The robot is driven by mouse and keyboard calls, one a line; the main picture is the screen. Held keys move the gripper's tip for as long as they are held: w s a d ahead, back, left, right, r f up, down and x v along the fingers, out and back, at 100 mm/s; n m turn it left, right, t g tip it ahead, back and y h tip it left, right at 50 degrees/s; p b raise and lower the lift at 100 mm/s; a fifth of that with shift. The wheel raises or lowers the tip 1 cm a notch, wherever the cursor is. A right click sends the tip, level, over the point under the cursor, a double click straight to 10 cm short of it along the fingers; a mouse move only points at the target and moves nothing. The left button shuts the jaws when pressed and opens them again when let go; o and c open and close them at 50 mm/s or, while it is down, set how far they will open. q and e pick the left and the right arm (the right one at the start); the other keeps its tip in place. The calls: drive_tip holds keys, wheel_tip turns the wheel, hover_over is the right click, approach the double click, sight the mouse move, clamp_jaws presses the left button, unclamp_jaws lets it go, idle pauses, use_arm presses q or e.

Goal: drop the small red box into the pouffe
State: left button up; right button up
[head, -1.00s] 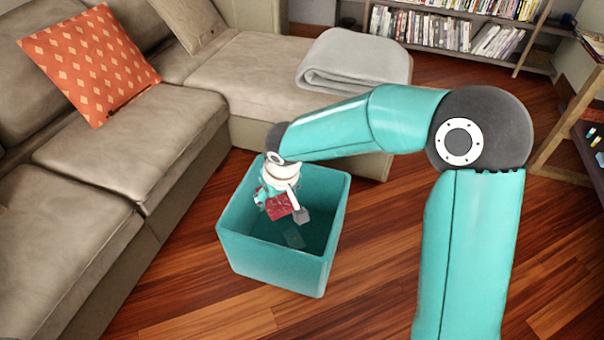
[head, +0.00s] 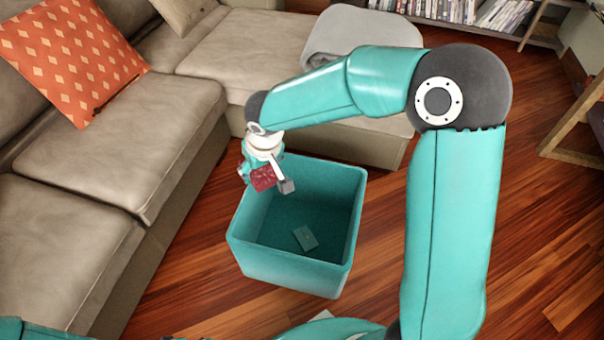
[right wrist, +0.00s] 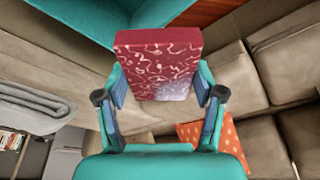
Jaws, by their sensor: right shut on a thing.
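The small red box (head: 263,178) is held in my right gripper (head: 265,177), over the left back part of the pouffe's rim. The right wrist view shows the red box (right wrist: 158,65) with a pale swirl pattern, clasped between both fingers of the right gripper (right wrist: 160,90). The pouffe (head: 290,272) is a teal, open-topped square box on the wooden floor. It also shows at the top of the right wrist view (right wrist: 90,18). My left gripper is out of view.
A small teal-grey box (head: 305,238) lies on the pouffe's floor. The beige sofa (head: 160,125) runs along the left and behind, with an orange cushion (head: 70,55) and a folded grey blanket (head: 362,32). Wooden floor is clear to the pouffe's right.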

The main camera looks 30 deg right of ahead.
drive_tip(key=shift+f, duration=0.1)
drive_tip(key=w+d+f+m+h+b, duration=0.1)
drive_tip(key=w+d+f+m+b, duration=0.1)
drive_tip(key=d+f+b, duration=0.3)
drive_tip(key=w+d+f+m+b, duration=0.2)
drive_tip(key=d+f+m+b, duration=0.2)
drive_tip(key=f, duration=1)
drive_tip(key=w+d+f+m+g+h+b, duration=0.1)
drive_tip(key=w+d+f+m+b, duration=0.2)
drive_tip(key=d+f+b, duration=0.4)
wheel_tip(320, 180, down, 3)
drive_tip(key=m+b, duration=0.1)
drive_tip(key=b, duration=0.3)
drive_tip(key=shift+d+h, duration=0.15)
drive_tip(key=shift+h, duration=0.15)
drive_tip(key=shift+w, duration=0.1)
drive_tip(key=o, duration=1.3)
drive_tip(key=shift+c, duration=0.2)
